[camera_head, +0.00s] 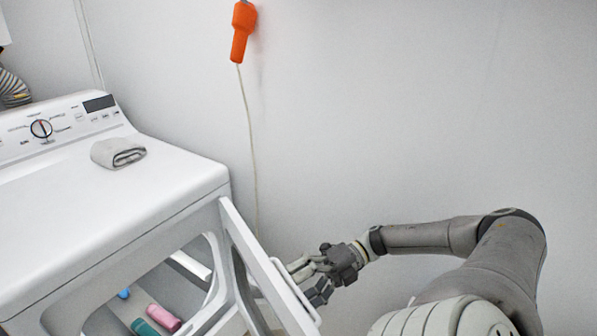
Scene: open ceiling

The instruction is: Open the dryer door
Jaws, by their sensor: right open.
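The white dryer (120,215) stands at the left. Its door (262,268) is swung open to the right and away from the front opening, hinged at the dryer's right side. A pale handle (296,292) runs along the door's outer face. My right gripper (302,278) is open beside the outer face of the door, near the handle. I cannot tell whether its fingers touch the door. The drum opening shows a pink item (163,318), a teal item (144,328) and a small blue item (124,293). My left gripper is not in view.
A ribbed hose (13,88) shows at the far left.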

